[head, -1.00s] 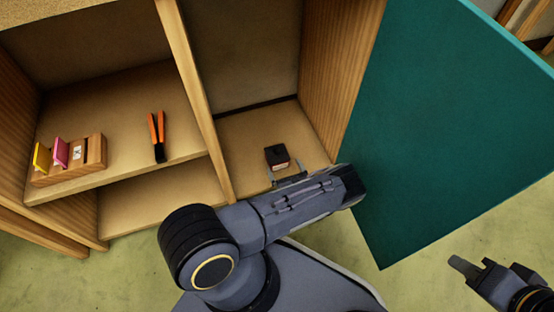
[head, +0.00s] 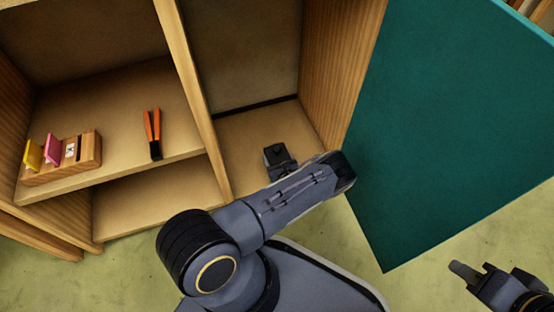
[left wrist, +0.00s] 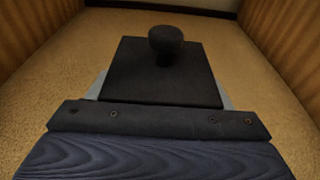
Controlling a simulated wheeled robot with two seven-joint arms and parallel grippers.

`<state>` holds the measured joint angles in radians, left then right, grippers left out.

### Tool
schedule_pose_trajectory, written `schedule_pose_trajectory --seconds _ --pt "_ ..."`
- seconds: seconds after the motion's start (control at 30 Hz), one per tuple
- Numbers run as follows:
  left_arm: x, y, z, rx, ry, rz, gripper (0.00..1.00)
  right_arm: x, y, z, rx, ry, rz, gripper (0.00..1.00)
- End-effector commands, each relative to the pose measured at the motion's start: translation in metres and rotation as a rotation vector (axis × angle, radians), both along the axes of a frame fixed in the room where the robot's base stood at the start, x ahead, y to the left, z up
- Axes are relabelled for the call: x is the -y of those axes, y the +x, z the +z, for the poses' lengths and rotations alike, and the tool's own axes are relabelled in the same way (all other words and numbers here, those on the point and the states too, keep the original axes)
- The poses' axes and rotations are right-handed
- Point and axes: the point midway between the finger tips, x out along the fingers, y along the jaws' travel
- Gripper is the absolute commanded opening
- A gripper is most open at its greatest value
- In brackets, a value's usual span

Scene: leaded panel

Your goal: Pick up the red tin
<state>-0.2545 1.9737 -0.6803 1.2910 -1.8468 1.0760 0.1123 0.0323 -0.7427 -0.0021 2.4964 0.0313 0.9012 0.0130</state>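The tin (head: 275,152) stands on the floor of the right cabinet compartment. From above, its lid looks black with a round knob; in the left wrist view the lid (left wrist: 140,80) and knob fill the middle. No red side shows now. My left gripper (left wrist: 160,88) is at the tin, with a grey finger edge showing along each side of the lid. The lid hides the fingertips, so I cannot tell whether they touch the tin. My right gripper (head: 474,269) is open and empty, low at the right.
A teal door (head: 440,130) stands open on the right, close to my left wrist. A wooden divider (head: 190,95) bounds the compartment on the left. On the left shelf are orange-handled pliers (head: 153,133) and a wooden holder (head: 88,158) with coloured pieces.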

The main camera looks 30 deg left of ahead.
Motion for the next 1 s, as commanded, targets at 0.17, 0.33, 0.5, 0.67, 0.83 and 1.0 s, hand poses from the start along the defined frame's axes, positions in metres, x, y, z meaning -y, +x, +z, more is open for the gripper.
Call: schedule_pose_trajectory --seconds 0.17,0.33,0.5,0.67,0.83,1.0 --pt "0.000 0.000 0.000 0.000 0.000 0.000 0.48 0.000 0.000 0.000 0.000 0.000 0.000 0.29" --pt "0.000 0.000 0.000 0.000 0.000 0.000 0.26 0.000 0.000 0.000 0.000 0.000 0.000 0.29" --pt "0.000 0.000 0.000 -0.001 0.000 0.000 0.04 0.000 0.000 0.000 0.000 0.000 0.000 0.29" --pt "0.000 0.000 0.001 0.001 0.002 0.000 0.04 0.000 0.000 0.000 0.000 0.000 0.000 0.29" --pt "0.000 0.001 0.005 0.001 0.001 -0.001 0.04 0.000 0.000 0.003 0.000 0.000 0.000 0.29" --pt "0.000 0.001 0.024 0.002 0.002 -0.001 0.04 0.000 0.000 0.014 0.000 0.000 0.000 0.29"
